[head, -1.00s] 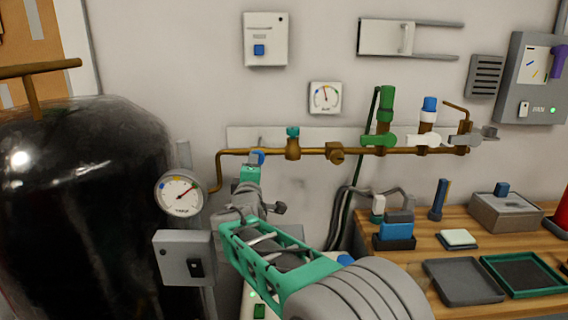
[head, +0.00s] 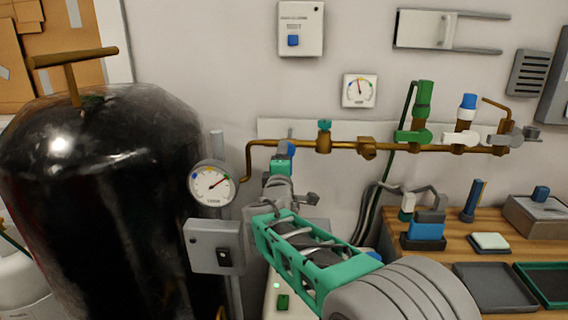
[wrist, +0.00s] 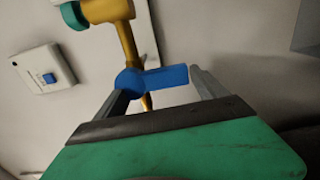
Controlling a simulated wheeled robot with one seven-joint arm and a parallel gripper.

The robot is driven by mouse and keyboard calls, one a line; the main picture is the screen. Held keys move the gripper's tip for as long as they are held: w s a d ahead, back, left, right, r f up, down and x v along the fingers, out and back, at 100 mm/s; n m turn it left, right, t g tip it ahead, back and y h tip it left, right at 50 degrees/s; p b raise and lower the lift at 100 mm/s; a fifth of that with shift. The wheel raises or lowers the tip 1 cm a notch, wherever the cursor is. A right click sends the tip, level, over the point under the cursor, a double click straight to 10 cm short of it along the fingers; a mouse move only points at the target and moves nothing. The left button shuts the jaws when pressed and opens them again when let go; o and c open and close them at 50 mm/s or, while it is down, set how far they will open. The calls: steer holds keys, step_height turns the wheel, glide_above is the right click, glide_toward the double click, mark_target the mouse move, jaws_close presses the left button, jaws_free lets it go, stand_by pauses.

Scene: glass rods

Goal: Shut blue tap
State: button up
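The blue tap (head: 291,149) is on the brass pipe on the wall, at the pipe's left end in the head view, partly hidden by my gripper (head: 285,157). In the wrist view the blue tap (wrist: 165,78) shows as a round hub with a flat lever. The lever points right, roughly across the brass pipe (wrist: 127,45). My gripper (wrist: 160,84) is open. Its left finger is at the hub and its right finger is just beyond the lever's free end. I cannot tell whether either finger touches it.
A large black tank (head: 100,190) and a gauge (head: 212,184) stand left of my arm. Green (head: 412,136) and white (head: 462,139) taps are farther right on the pipe. A wooden bench (head: 455,235) with trays is at the right. A wall box (head: 301,28) hangs above.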

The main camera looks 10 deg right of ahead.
steer(key=shift+o, duration=0.7)
steer(key=v, duration=0.8)
